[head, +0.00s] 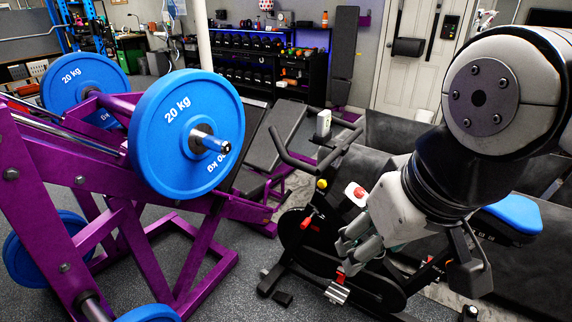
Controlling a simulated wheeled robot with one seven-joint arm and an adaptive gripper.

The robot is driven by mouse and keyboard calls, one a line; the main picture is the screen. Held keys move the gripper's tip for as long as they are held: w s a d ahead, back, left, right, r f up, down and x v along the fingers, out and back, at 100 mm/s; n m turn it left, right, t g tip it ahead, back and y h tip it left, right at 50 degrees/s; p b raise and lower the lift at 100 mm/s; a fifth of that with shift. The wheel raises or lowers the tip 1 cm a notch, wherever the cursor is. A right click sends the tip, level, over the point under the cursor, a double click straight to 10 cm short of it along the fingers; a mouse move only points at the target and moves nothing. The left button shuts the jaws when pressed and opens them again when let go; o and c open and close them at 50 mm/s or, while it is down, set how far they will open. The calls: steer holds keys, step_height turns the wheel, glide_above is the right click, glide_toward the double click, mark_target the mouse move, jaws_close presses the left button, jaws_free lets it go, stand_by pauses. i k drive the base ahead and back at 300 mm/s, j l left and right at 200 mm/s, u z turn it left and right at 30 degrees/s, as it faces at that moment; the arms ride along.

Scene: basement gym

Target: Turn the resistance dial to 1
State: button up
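A black exercise bike (330,258) stands in the middle right of the head view, with black handlebars (300,160). A red-and-white knob-like part (356,194) shows on the bike just above my gripper; it may be the resistance dial, but no number or mark on it is readable. My gripper (350,250) hangs below this part, over the bike's frame, with its fingers pointing down and to the left. I cannot tell whether the fingers are apart or closed, or whether they touch the bike. My arm hides part of the bike's right side.
A purple weight machine (185,268) with blue 20 kg plates (180,125) fills the left. A yellow knob (321,184) and a red lever (307,223) are on the bike. A blue seat (515,212) is at the right. A dumbbell rack (245,60) stands behind.

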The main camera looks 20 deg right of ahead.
mark_target(359, 192)
steer(key=z, duration=0.65)
steer(key=i+l, duration=0.1)
steer(key=i, duration=0.3)
steer(key=i+l+u, duration=0.1)
steer(key=i, duration=0.25)
steer(key=i+l, duration=0.15)
steer(key=i, duration=0.25)
steer(key=u, duration=0.05)
